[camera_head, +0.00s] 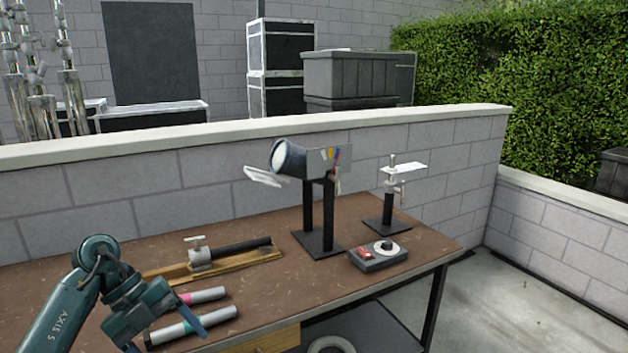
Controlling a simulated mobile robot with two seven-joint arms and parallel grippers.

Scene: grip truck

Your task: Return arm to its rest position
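My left arm (62,312) is dark teal and comes in from the lower left, over the near left part of the brown workbench (290,290). Its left gripper (168,342) points down and toward the lower right. Its two fingers are spread apart, and I see nothing held between them. The right finger crosses in front of the lower of two silver tubes (215,317); I cannot tell whether it touches it. The other silver tube (207,294), with a pink band, lies just behind. My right arm and gripper are not in view.
A clamp with a black rod (240,247) lies on a wooden strip behind the tubes. A lamp (290,158) on a black stand, a small control box (378,257) and a second stand (388,224) occupy the right side. A low block wall (440,180) runs behind the bench.

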